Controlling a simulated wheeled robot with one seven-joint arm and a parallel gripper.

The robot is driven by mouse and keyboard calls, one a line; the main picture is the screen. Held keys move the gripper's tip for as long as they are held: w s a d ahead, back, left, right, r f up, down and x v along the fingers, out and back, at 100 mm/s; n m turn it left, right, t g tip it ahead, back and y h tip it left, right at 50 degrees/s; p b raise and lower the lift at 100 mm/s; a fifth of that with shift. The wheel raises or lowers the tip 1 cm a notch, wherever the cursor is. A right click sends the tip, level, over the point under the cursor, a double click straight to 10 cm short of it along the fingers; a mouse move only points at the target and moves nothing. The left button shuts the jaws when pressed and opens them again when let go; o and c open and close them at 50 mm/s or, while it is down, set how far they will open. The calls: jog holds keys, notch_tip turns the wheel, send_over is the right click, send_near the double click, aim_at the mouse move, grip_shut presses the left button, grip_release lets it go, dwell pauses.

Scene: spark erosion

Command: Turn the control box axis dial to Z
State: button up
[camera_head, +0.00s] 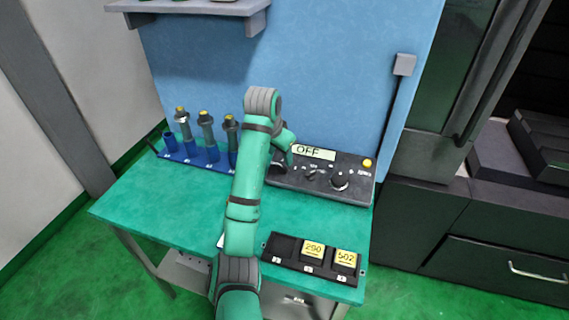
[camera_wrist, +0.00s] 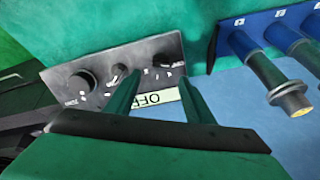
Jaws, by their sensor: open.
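The dark control box (camera_head: 327,187) sits at the back of the green table, its display reading "OFF". It carries a large black dial (camera_head: 340,180) at right, a small knob (camera_head: 311,175) in the middle and a dial (camera_head: 278,168) at left, partly hidden by my arm. In the wrist view the box (camera_wrist: 110,62) appears upside down. My gripper (camera_wrist: 160,78) is open and empty, its fingertips just short of the dial (camera_wrist: 170,58) nearest the blue rack. I cannot tell whether they touch it. The dial letters and pointer are too small to read.
A blue rack (camera_head: 208,166) with several tool holders stands left of the box. A grey shelf (camera_head: 190,6) hangs above. Table space at left front is clear.

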aim_at(283, 165)
jog(key=x, duration=0.7)
jog(key=shift+w+f, duration=0.1)
jog(key=shift+f, duration=0.25)
jog(key=c, duration=1)
